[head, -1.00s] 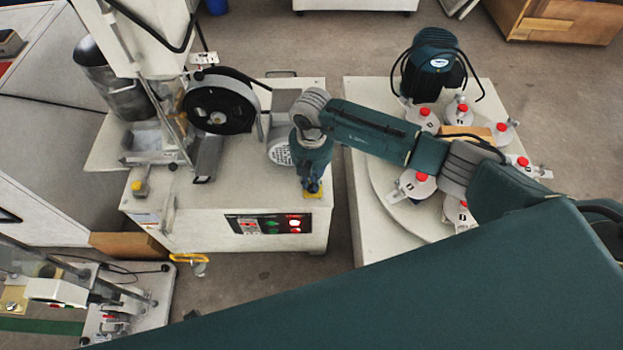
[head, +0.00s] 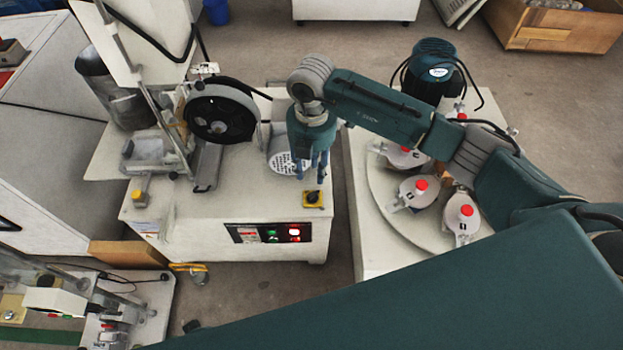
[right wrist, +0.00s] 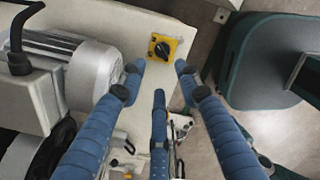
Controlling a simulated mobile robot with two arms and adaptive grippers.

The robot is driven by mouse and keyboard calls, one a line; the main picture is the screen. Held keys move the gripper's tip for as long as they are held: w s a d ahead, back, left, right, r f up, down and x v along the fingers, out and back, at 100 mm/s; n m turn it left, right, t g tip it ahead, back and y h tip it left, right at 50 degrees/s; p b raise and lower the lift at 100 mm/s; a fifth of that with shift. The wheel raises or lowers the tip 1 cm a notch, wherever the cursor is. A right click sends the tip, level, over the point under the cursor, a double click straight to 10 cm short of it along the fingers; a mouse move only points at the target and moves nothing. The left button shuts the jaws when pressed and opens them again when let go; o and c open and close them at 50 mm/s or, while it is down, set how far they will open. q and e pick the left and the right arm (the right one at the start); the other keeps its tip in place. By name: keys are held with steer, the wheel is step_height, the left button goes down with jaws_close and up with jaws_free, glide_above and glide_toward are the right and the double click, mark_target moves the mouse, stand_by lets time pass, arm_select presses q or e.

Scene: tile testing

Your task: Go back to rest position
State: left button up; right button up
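My right gripper (head: 312,178) hangs over the front right part of the white machine (head: 220,215), fingers down. In the right wrist view its blue fingers (right wrist: 158,80) are spread, with nothing between them. The yellow switch with a black knob (head: 313,199) sits on the machine top just in front of the fingertips, apart from them. It also shows past the fingertips in the right wrist view (right wrist: 163,47). My left gripper is not in view.
The abrasion wheel (head: 219,112) stands behind left of the gripper. To the right is a round turntable (head: 385,205) with several red-topped weights (head: 420,187) and a dark motor (head: 433,70). A wooden crate (head: 555,28) stands far back. Floor shows between the machines.

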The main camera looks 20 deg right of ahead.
step_height(320, 180, up, 2)
steer(key=shift+r, duration=0.1)
stand_by(0.5)
